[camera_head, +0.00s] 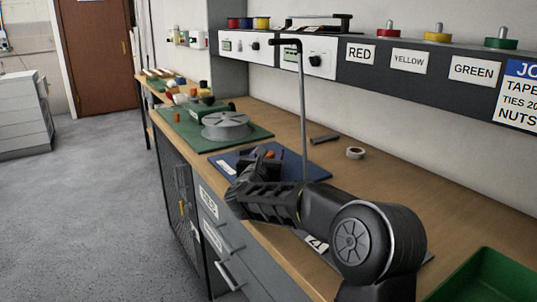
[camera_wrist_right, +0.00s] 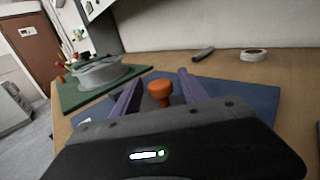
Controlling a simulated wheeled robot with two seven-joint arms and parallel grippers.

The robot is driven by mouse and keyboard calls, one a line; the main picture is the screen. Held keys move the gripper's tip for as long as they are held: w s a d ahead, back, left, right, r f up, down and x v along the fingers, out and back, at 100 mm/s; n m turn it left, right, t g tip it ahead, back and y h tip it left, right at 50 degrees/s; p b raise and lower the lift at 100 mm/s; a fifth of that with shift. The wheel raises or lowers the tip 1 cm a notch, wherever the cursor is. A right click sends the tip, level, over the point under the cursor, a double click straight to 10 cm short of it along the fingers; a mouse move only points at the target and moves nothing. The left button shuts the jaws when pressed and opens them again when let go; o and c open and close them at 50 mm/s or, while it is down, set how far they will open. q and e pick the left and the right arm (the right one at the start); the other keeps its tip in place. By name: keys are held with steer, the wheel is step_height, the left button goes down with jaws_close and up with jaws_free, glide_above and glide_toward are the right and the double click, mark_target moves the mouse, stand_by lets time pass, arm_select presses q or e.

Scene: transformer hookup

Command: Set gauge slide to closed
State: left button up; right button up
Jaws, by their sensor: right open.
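An orange knob (camera_wrist_right: 160,92) with a round cap stands over the blue mat (camera_wrist_right: 240,97) in the right wrist view. It may be the handle of the gauge slide; the slide's body and its position are hidden behind my gripper. My right gripper (camera_wrist_right: 158,78) is open, with one purple-grey finger on each side of the knob. I cannot tell whether either finger touches it. In the head view, my right gripper (camera_head: 261,160) is low over the blue mat (camera_head: 222,158), with a bit of the orange knob (camera_head: 270,154) showing. My left gripper is out of view.
A grey reel (camera_head: 226,127) sits on a green mat (camera_head: 190,138) farther along the bench. A tall metal post (camera_head: 303,110) rises behind my arm. A tape roll (camera_head: 355,153) and a dark rod (camera_head: 325,138) lie near the wall. A green tray (camera_head: 490,275) is at the lower right.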

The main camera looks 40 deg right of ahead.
jaws_close()
stand_by(0.6)
stand_by(0.9)
